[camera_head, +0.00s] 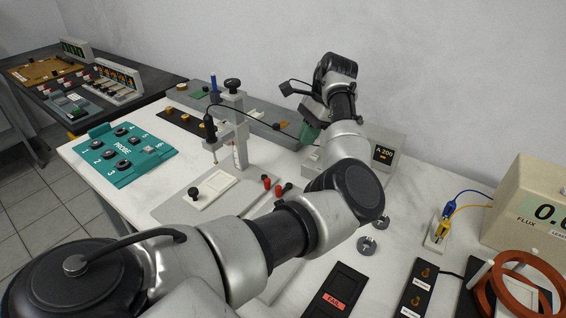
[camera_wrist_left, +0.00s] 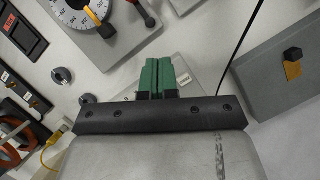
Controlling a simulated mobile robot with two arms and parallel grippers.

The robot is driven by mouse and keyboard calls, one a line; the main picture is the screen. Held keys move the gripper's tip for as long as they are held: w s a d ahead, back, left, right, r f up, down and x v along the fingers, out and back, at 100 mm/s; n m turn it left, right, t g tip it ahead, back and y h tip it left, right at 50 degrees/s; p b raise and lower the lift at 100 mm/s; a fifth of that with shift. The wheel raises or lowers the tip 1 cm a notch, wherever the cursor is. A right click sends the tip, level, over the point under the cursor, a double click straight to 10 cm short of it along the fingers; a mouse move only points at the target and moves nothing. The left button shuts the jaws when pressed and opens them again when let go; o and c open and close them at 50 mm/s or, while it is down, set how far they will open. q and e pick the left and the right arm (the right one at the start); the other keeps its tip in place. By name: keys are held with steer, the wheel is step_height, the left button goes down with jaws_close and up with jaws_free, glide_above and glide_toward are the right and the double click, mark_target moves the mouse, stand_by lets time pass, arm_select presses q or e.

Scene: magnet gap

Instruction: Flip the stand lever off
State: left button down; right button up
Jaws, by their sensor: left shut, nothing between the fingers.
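My left gripper (camera_head: 308,132) has green fingers and is above the back of the white table. In the left wrist view its fingers (camera_wrist_left: 158,76) are shut together and empty. A grey stand (camera_head: 235,125) with an upright column and a black knob stands left of the gripper. A short orange lever-like piece (camera_wrist_left: 293,70) with a black knob sits on a grey block (camera_wrist_left: 275,75) in the left wrist view, right of and apart from the fingers. I cannot tell for certain that it is the stand lever. My right gripper is not in view.
A dial with an orange pointer (camera_wrist_left: 100,25) lies beyond the fingers. A thin black cable (camera_wrist_left: 236,52) runs between fingers and block. The teal probe tray (camera_head: 122,152) is left; the flux meter (camera_head: 530,205) and red rings (camera_head: 480,276) are right. My arm hides the table's middle.

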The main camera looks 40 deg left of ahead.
arm_select(q)
steer(key=b+x, duration=0.1)
steer(key=x, duration=0.8)
steer(key=shift+f+b, duration=0.1)
steer(key=shift+b, duration=0.2)
steer(key=s, duration=0.1)
steer(key=a, duration=0.1)
steer(key=s, duration=0.1)
steer(key=shift+s+a+f, duration=0.15)
steer(key=shift+s+f, duration=0.15)
steer(key=shift+s, duration=0.05)
steer(key=shift+s+a, duration=0.25)
steer(key=shift+s, duration=0.4)
steer(key=shift+r+p, duration=0.1)
steer(key=shift+p, duration=0.2)
